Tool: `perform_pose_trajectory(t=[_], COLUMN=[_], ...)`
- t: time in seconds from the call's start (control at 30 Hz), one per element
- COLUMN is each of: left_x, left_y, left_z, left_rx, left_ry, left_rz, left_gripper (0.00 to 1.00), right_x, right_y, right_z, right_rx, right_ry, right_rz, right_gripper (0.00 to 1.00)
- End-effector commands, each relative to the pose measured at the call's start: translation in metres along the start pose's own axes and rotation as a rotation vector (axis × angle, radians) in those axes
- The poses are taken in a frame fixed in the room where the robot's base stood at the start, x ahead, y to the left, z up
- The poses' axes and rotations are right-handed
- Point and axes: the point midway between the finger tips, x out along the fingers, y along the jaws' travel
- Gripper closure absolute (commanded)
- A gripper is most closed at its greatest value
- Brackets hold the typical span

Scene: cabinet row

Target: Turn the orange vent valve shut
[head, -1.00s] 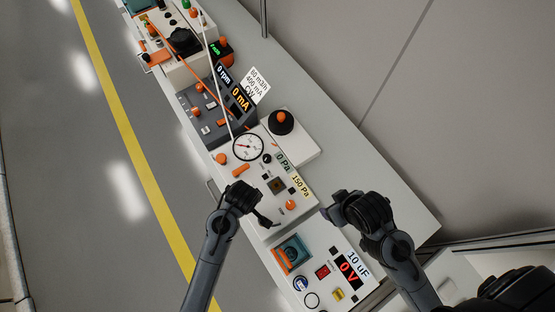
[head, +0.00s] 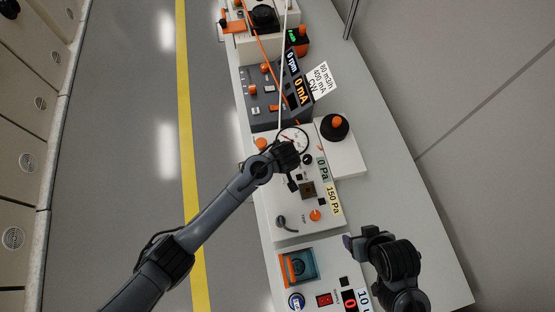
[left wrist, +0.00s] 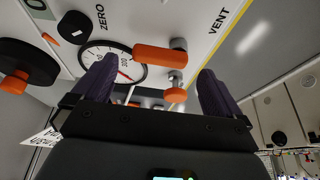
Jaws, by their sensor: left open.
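In the left wrist view an orange lever-shaped valve handle (left wrist: 158,56) on a metal pivot sits near the word VENT on a white panel. My left gripper (left wrist: 158,68) is open, its dark fingers on either side of the handle in the picture; I see no contact. In the head view my left gripper (head: 291,172) is over the gauge panel and hides the handle. An orange knob (left wrist: 175,95) on a metal stem is beside the handle. My right gripper (head: 358,244) hangs at the lower right, apart from the valve; its opening is unclear.
The round pressure gauge (left wrist: 113,63) is close to the left finger. A black knob with an orange top (head: 336,125) stands behind the panel. A blue-framed switch (head: 312,262) is on the nearer box. A white hose (head: 283,60) and orange cable run across the farther units.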

Motion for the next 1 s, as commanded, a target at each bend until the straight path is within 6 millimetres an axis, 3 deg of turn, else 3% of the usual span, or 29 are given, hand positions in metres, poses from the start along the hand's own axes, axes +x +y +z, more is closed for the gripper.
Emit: perform_pose_trajectory(t=[0.23, 0.63, 0.9, 1.0], left_x=[0.024, 0.028, 0.028, 0.028], left_y=[0.0, 0.0, 0.0, 0.0], left_z=[0.0, 0.0, 0.0, 0.0], left_rx=[0.001, 0.0, 0.0, 0.0], left_ry=[0.001, 0.0, 0.0, 0.0], left_rz=[0.0, 0.0, 0.0, -0.001], left_gripper=[0.0, 0.02, 0.43, 0.54], right_x=[0.006, 0.006, 0.006, 0.006], right_y=[0.001, -0.001, -0.002, -0.002], right_z=[0.002, 0.002, 0.002, 0.002], right_rx=[-0.004, 0.004, 0.008, 0.008], right_ry=[-0.002, -0.002, -0.002, -0.002], right_rz=[0.004, -0.002, -0.005, -0.005], right_gripper=[0.32, 0.32, 0.32, 0.32])
